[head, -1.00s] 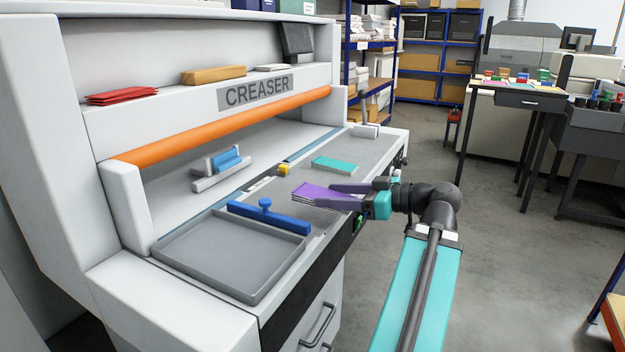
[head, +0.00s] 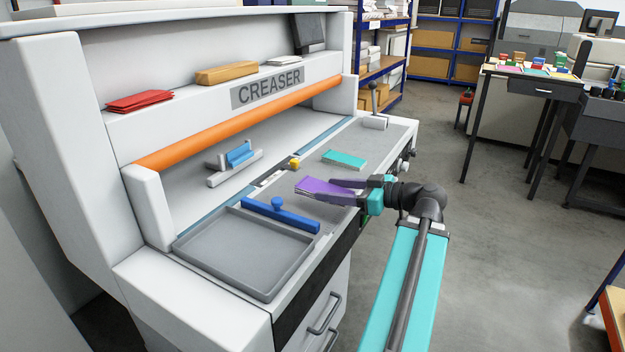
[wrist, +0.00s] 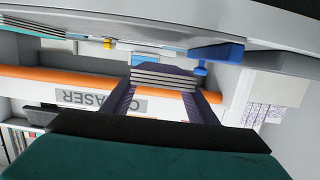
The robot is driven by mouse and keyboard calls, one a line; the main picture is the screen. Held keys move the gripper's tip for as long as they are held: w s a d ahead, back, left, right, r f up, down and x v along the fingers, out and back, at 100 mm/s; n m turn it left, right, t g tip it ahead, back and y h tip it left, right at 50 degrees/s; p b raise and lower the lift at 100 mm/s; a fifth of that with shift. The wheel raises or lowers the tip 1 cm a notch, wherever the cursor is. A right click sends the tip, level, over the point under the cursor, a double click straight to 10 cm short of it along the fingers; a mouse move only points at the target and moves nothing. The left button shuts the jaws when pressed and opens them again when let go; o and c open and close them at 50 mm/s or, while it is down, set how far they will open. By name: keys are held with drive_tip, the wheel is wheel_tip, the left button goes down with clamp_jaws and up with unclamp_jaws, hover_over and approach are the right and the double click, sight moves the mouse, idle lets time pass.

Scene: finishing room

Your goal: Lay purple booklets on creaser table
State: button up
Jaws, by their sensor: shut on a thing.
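My gripper (head: 345,190) is shut on a small stack of purple booklets (head: 315,189), held over the front part of the creaser table (head: 375,150). In the wrist view the booklets (wrist: 163,78) sit between the two fingers, with several page edges showing. I cannot tell whether the stack touches the table. A teal booklet or stack (head: 344,159) lies on the table beyond my gripper.
A grey tray (head: 232,285) is at the near end, with a blue bar with a knob (head: 280,214) along its far side. An orange roller (head: 250,122) spans the machine. Red booklets (head: 140,101) and a tan block (head: 226,74) lie on the upper ledge.

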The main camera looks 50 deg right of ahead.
sight(313, 185)
drive_tip(key=shift+w+d+p, duration=0.2)
drive_tip(key=shift+w+p, duration=0.5)
drive_tip(key=shift+p, duration=0.7)
drive_tip(key=shift+w+d+p, duration=0.2)
drive_tip(key=shift+w+p, duration=0.5)
drive_tip(key=shift+p, duration=0.65)
drive_tip(key=w, duration=0.2)
drive_tip(key=w+d, duration=0.1)
drive_tip(key=w, duration=0.2)
drive_tip(key=w+d+f+p, duration=0.1)
drive_tip(key=w, duration=0.1)
drive_tip(key=shift+w+d, duration=0.2)
drive_tip(key=shift+w, duration=0.15)
drive_tip(key=shift+f, duration=0.1)
drive_tip(key=shift+f+p, duration=0.55)
drive_tip(key=shift+f, duration=1.15)
drive_tip(key=shift+f, duration=0.1)
drive_tip(key=o, duration=1.1)
drive_tip(key=shift+r, duration=0.25)
drive_tip(key=b+v, duration=0.2)
drive_tip(key=v, duration=1)
drive_tip(key=shift+b, duration=0.35)
